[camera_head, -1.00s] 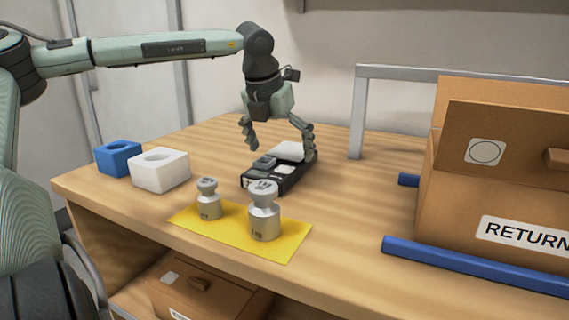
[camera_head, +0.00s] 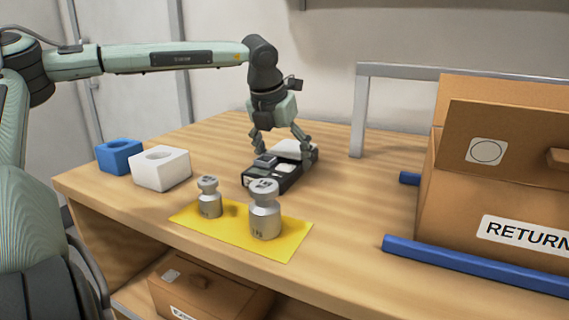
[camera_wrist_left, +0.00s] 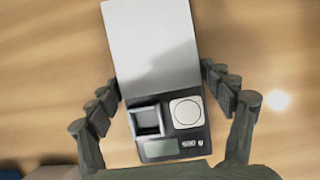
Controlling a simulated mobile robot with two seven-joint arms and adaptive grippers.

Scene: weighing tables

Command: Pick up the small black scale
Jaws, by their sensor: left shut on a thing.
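The small black scale (camera_head: 286,180) lies on the wooden table behind the yellow mat. In the left wrist view the scale (camera_wrist_left: 172,135) shows a light grey weighing plate, a display, buttons, a square recess and a round white pad. My left gripper (camera_head: 283,153) points down over the scale's plate end. Its fingers are shut on the scale's two long sides, and they also show left and right of it in the left wrist view (camera_wrist_left: 160,90). The scale appears to rest on the table still. My right gripper is in neither view.
Two metal weights, a smaller (camera_head: 209,198) and a larger (camera_head: 265,212), stand on the yellow mat (camera_head: 230,232) in front of the scale. A blue block (camera_head: 118,157) and a white block (camera_head: 160,170) stand left. A brown return box (camera_head: 480,190) and blue rails (camera_head: 470,266) are right.

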